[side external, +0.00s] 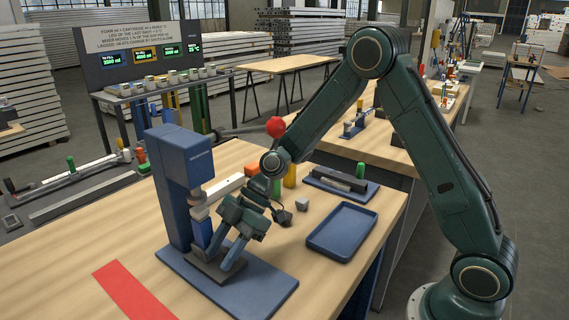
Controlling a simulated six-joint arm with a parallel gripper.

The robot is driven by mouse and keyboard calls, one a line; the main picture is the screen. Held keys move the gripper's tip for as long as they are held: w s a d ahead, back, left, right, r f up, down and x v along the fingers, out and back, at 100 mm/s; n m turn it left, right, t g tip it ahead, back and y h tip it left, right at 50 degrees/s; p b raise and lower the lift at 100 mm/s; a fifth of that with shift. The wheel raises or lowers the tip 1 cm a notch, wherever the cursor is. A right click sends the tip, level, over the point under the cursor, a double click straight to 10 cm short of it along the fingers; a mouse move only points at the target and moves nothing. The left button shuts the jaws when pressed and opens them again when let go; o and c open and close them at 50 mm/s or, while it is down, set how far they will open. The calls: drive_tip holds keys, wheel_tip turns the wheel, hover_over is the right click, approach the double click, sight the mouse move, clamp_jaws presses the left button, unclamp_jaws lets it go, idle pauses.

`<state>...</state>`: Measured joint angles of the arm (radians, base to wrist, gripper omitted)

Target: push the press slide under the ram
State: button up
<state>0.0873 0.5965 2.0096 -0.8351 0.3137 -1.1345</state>
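The press (178,165) is a blue upright column with an overhanging head, standing on a flat blue base plate (262,288). Its ram (199,208) hangs under the head on the right side, pale above and blue lower down. The slide (207,272) is a dark grey block low on the base plate, in front of the column. My gripper (222,262) points down at the slide, just right of the ram. Its two fingers are apart, with their tips at or very near the slide. Whether they touch it or have something between them is hidden.
A red lever ball (275,127) rises behind my wrist. An empty blue tray (342,230) and a blue fixture with a dark bar (342,183) lie to the right. Small coloured pieces stand behind the gripper. A red strip (132,291) marks the clear front left of the table.

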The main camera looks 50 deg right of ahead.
drive_tip(key=shift+s, duration=0.15)
idle(0.3)
drive_tip(key=v, duration=1.4)
drive_tip(key=shift+f, duration=0.1)
drive_tip(key=s+d+r+m+t+h, duration=0.2)
drive_tip(key=s+r+m+h, duration=0.2)
drive_tip(key=s+m, duration=0.4)
drive_tip(key=s+d+r+m+t+h, duration=0.2)
drive_tip(key=s+m, duration=0.6)
drive_tip(key=s, duration=0.7)
drive_tip(key=d+r+h, duration=0.1)
drive_tip(key=r+h, duration=0.1)
drive_tip(key=shift+s+d+h, duration=0.15)
drive_tip(key=shift+h, duration=0.25)
